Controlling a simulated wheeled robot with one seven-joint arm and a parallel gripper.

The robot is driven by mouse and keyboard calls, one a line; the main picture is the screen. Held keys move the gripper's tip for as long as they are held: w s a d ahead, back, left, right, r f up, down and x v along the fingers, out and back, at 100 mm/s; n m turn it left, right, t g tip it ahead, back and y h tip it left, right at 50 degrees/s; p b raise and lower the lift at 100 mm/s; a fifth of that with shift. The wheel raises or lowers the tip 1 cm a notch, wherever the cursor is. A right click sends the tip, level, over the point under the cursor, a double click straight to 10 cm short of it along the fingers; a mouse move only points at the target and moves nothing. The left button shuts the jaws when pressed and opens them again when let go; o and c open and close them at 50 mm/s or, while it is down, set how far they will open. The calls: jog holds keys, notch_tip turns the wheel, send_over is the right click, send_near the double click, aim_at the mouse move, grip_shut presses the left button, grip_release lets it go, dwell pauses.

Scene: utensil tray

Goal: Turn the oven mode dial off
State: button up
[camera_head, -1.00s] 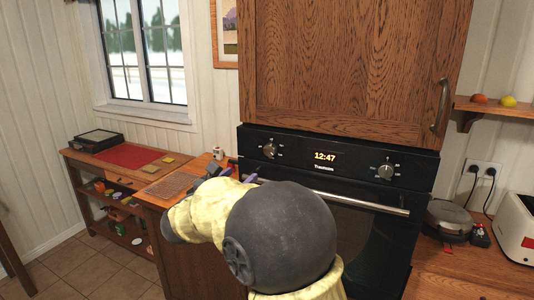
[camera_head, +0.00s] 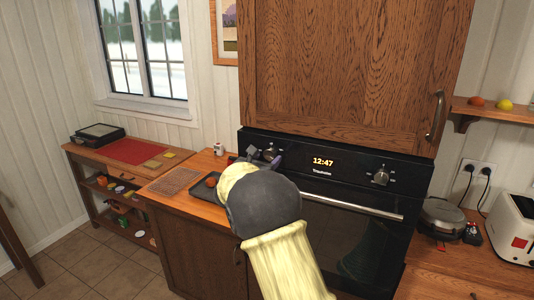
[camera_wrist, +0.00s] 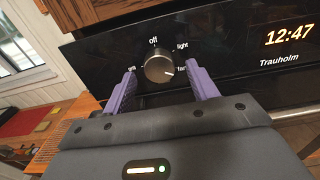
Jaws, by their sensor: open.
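The oven mode dial (camera_wrist: 159,66) is a round metallic knob on the black oven panel, labelled "off" at the top, "light" and "fan" on the right, and a partly hidden word on the left. A pale mark on its face seems to point right, near "fan". My gripper (camera_wrist: 161,74) is open, its purple fingers on either side of the dial with gaps visible. I cannot tell whether the fingertips reach past the knob's face. In the head view, the dial (camera_head: 271,152) shows just beyond my gripper (camera_head: 264,157), partly covered.
A second dial (camera_head: 381,177) is on the panel's right, past the clock display (camera_head: 323,162). The oven handle (camera_head: 352,206) runs below. A wooden cabinet (camera_head: 345,75) overhangs the panel. A dark tray (camera_head: 208,187) and a mug (camera_head: 219,149) are on the left counter.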

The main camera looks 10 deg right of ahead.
jog(key=shift+w+d, duration=0.3)
jog(key=shift+w, duration=0.15)
jog(key=shift+c, duration=0.5)
jog(key=c, duration=0.9)
